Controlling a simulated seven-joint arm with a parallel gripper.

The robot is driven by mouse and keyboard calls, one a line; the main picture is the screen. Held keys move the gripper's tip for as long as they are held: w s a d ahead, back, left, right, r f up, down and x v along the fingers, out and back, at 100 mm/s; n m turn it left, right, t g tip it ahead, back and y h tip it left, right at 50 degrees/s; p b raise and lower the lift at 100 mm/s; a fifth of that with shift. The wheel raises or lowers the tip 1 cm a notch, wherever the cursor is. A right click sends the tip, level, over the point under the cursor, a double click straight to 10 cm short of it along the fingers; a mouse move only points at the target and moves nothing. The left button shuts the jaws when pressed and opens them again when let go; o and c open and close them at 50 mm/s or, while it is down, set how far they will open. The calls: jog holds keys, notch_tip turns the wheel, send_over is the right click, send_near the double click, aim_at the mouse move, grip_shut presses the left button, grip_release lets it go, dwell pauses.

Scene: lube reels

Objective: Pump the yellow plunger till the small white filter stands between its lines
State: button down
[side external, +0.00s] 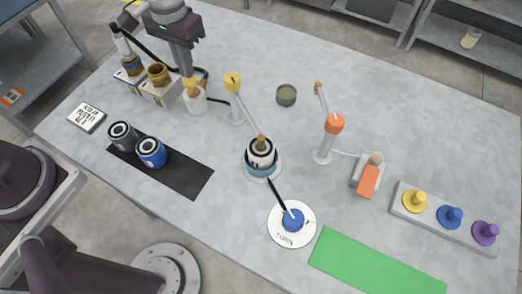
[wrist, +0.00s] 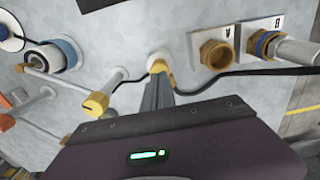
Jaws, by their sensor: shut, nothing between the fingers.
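The yellow plunger (side external: 192,84) tops a small white bottle (side external: 195,103) at the back left. In the wrist view, the yellow plunger (wrist: 158,66) is just beyond my fingertips. My gripper (side external: 188,74) is shut and empty, pointing down at the plunger; whether it touches the plunger I cannot tell. A white cylinder with dark bands (side external: 261,152), perhaps the small white filter, stands in a pale blue base in the middle of the table. It also shows at the left of the wrist view (wrist: 45,58). Its lines are too small to read.
A yellow-tipped lever (side external: 233,82) stands close right of the bottle. Brass ports (side external: 158,75) with a black hose are left of it. A grey and a blue canister (side external: 151,152) sit on a black mat. An orange-topped post (side external: 333,123) stands right. The green mat (side external: 375,265) is clear.

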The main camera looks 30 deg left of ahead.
aim_at(190, 80)
jog(key=shift+f, duration=1.9)
notch_tip(190, 80, up, 7)
jog(key=shift+f, duration=0.15)
jog(key=shift+r, duration=0.45)
dwell(0.7)
